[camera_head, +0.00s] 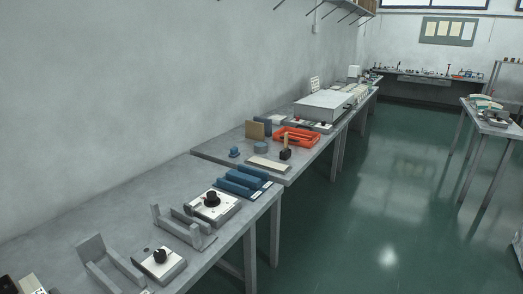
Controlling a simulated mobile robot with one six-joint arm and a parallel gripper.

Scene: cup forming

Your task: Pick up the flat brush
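A small upright object (285,148) with a dark block-like base and a light brown handle stands on the second bench, beside an orange tray. It may be the flat brush, but it is too small to tell for sure. My gripper is not in view, so I cannot see whether it is open or shut.
A grey bench (228,232) along the left wall carries blue blocks (242,182) and devices with black knobs (160,259). Behind it are the orange tray (297,136) and a large grey box (323,106). Another table (487,118) stands right. The green floor (370,215) between is clear.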

